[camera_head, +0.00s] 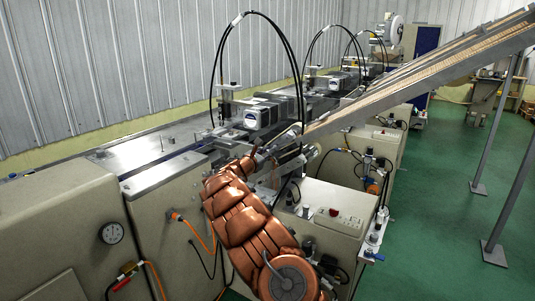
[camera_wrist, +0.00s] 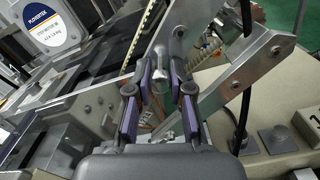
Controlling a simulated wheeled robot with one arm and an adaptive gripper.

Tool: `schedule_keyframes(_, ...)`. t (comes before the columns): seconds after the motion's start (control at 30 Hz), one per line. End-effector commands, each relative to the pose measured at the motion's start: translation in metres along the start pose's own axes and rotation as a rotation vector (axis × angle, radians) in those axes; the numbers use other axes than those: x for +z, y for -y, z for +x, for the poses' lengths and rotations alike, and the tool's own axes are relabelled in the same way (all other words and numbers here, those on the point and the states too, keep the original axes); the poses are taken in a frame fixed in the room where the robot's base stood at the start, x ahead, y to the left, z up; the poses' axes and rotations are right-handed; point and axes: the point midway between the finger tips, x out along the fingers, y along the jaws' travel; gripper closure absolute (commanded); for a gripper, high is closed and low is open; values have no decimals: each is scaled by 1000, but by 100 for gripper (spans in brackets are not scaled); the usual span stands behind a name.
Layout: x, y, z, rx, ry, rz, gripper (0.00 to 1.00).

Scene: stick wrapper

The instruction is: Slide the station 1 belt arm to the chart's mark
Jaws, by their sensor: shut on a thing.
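My gripper (camera_wrist: 160,76) has its two purple-padded fingers closed in on a silver metal part with a bolt head, which I take to be the station 1 belt arm (camera_wrist: 160,50). The exact contact is partly hidden between the pads. In the head view my gripper (camera_head: 278,158) is at the near machine, at the end of my copper-coloured arm, and the held part is too small there to make out. I cannot make out the chart or its mark in either view.
A labelled motor (camera_wrist: 52,24) is at the upper left of the wrist view. A slanted metal bracket (camera_wrist: 236,84) is close on the right. A control box (camera_head: 335,205) stands right of my arm. A long sloping conveyor (camera_head: 430,75) rises to the right. Green floor (camera_head: 430,230) is open at right.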

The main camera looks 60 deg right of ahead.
Motion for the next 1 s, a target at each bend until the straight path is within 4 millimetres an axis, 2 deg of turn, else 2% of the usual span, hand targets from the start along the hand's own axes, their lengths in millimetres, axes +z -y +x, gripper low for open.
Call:
schedule_keyframes(0.77,10,6,1,-4,2,1,100)
schedule_keyframes(0.8,10,7,1,-4,2,1,79)
schedule_keyframes(1.0,9,6,0,-2,1,0,58)
